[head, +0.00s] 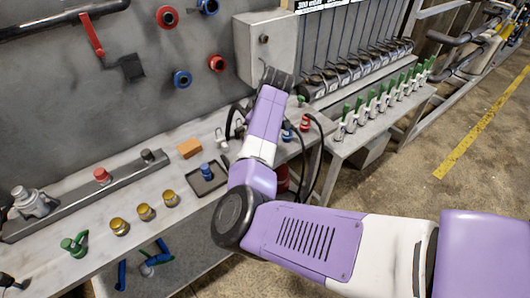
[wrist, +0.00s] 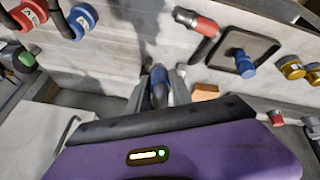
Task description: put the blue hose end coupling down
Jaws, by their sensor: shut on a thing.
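My gripper (wrist: 159,88) is shut on a narrow blue piece (wrist: 159,94), which I take to be the blue hose end coupling. The fingers hide most of it, and I cannot tell whether it touches anything. In the head view my gripper (head: 272,78) is at the back of the bench, by the grey wall box, and the held piece is hidden.
An orange block (head: 189,148) lies behind the tray. Several brass fittings (head: 145,211) stand along the bench front. A red coupling (head: 305,124) and black hoses are right of my arm. The grey box (head: 264,45) is close to my gripper.

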